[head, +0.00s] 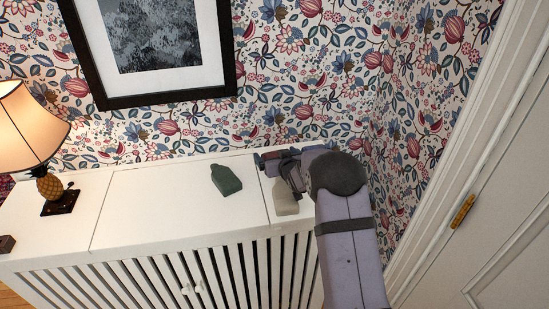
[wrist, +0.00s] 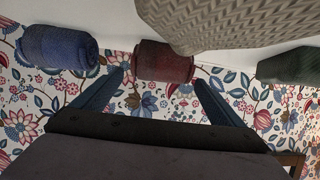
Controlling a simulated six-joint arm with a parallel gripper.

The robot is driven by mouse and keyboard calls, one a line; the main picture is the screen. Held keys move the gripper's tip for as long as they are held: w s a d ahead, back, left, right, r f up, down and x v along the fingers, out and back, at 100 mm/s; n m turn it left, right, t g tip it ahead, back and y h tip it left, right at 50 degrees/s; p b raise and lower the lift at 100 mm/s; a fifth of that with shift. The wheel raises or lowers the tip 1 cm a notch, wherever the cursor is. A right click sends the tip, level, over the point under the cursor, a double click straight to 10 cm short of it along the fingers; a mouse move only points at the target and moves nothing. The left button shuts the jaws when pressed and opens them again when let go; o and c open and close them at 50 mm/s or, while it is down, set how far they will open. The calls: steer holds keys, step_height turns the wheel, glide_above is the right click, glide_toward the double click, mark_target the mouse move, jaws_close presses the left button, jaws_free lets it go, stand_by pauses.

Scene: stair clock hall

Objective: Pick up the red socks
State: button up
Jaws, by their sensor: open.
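The red socks (wrist: 165,62), a dark red ribbed roll, show at the top middle of the wrist view, between and just beyond my fingertips. My gripper (wrist: 160,78) is open, with one finger on each side of the roll; I cannot tell whether either finger touches it. A beige knitted roll (wrist: 215,22) covers part of the red socks' upper right there. In the head view, my gripper (head: 276,172) is low over the right end of the white cabinet and hides most of the red socks; only a small reddish patch shows beside it.
A blue roll (wrist: 60,47) is left of the red socks in the wrist view. A dark green roll (wrist: 290,65) is at right. The white cabinet top (head: 155,205) is clear between the lamp (head: 50,185) and the green roll. The patterned wall is close behind; a door stands right.

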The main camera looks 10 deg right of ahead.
steer(key=c, duration=1.2)
steer(key=shift+o, duration=0.2)
steer(key=shift+w+r, duration=0.1)
steer(key=shift+r, duration=0.05)
step_height(320, 180, up, 10)
steer(key=b, duration=0.1)
